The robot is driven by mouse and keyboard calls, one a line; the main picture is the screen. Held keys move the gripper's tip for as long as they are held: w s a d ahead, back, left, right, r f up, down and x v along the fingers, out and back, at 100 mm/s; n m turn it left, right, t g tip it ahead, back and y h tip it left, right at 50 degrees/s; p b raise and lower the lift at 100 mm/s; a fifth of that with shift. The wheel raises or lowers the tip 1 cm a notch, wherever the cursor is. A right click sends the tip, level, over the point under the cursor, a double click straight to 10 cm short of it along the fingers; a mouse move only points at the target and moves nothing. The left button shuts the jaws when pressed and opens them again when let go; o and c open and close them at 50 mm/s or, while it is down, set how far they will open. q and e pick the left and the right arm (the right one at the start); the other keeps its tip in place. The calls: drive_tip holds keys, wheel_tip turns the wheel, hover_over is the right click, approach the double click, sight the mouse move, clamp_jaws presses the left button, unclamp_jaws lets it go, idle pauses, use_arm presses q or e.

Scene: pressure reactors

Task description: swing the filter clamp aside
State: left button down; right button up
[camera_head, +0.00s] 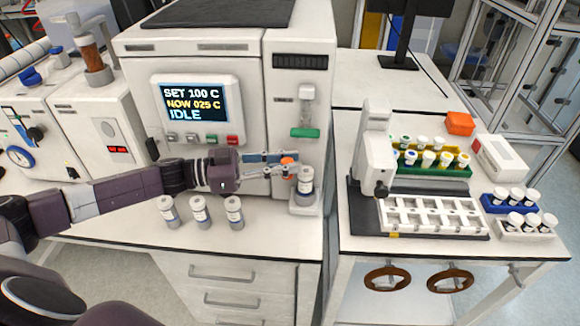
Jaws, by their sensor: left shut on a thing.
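A filter column (306,105) with a green bar (305,132) across its lower end is on the front of the white machine, at its right side; I take the green bar to be the clamp. My left gripper (302,172) is below the green bar and apart from it. Its fingers are shut on a grey canister (306,188) with a white label, near its top. The canister is upright, over or on a small white base (305,207); contact is unclear. A small orange part (288,166) shows among the fingers. My right gripper is out of view.
Several similar canisters (200,212) stand on the bench in front of the machine. The machine's screen (194,103) reads SET 100 C, NOW 025 C, IDLE. A side table to the right holds a white rack (430,203), vial trays and an orange box (460,123).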

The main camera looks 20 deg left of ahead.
use_arm(q)
drive_tip(key=shift+a, duration=0.1)
idle(0.4)
drive_tip(key=c, duration=1.7)
unclamp_jaws()
drive_tip(key=v, duration=1.2)
drive_tip(key=shift+w, duration=0.1)
drive_tip(key=shift+c, duration=0.2)
